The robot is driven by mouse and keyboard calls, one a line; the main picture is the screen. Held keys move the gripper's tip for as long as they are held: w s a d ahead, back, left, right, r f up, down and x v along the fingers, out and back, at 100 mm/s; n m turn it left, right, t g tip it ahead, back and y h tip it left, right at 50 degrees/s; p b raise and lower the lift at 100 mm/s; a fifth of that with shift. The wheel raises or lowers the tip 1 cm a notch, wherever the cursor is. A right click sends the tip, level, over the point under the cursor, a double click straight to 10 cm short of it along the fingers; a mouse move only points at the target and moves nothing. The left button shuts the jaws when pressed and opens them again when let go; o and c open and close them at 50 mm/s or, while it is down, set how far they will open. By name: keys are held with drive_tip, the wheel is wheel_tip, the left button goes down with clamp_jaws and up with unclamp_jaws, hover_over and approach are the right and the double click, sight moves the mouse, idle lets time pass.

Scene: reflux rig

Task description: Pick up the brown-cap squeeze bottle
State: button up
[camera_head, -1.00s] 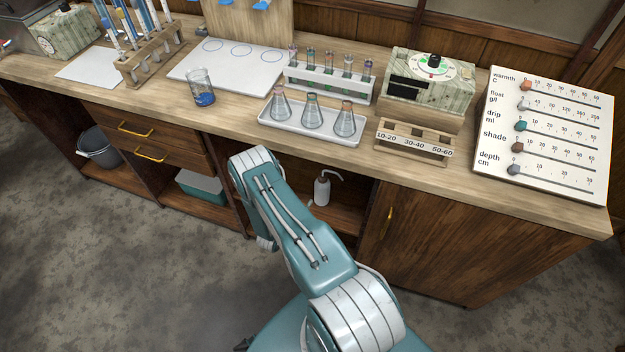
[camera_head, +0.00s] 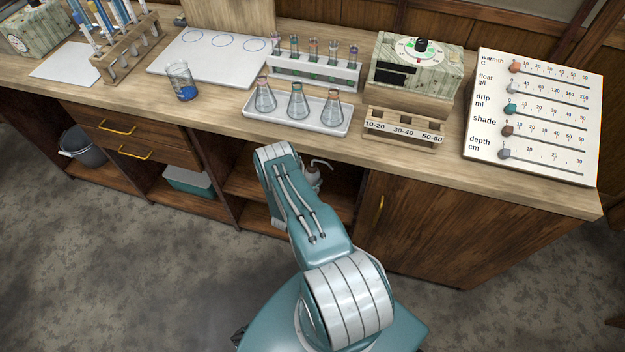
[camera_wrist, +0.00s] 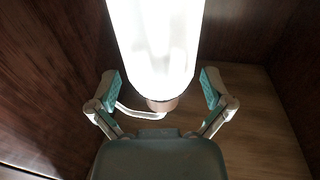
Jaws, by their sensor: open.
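The squeeze bottle (camera_head: 313,174) stands on a shelf under the counter in the head view, partly hidden by my arm; its curved spout shows. In the wrist view the white, brightly lit bottle body (camera_wrist: 156,42) fills the top middle, with its brown cap (camera_wrist: 161,104) and pale bent spout (camera_wrist: 138,113) below. My gripper (camera_wrist: 160,88) is open, one teal-padded finger on each side of the bottle near the cap end. Gaps show between the pads and the bottle. My gripper is hidden in the head view.
Dark wooden compartment walls (camera_wrist: 50,70) stand close on both sides in the wrist view. The countertop (camera_head: 400,165) overhangs the shelf. A tray (camera_head: 297,122) with three flasks sits on it above. A closed cupboard door (camera_head: 440,225) is to the right, a teal-white box (camera_head: 188,181) to the left.

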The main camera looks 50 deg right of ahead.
drive_tip(key=shift+w+d, duration=0.2)
drive_tip(key=shift+d, duration=0.45)
drive_tip(key=c, duration=0.5)
drive_tip(key=shift+c, duration=0.2)
drive_tip(key=shift+r, duration=0.15)
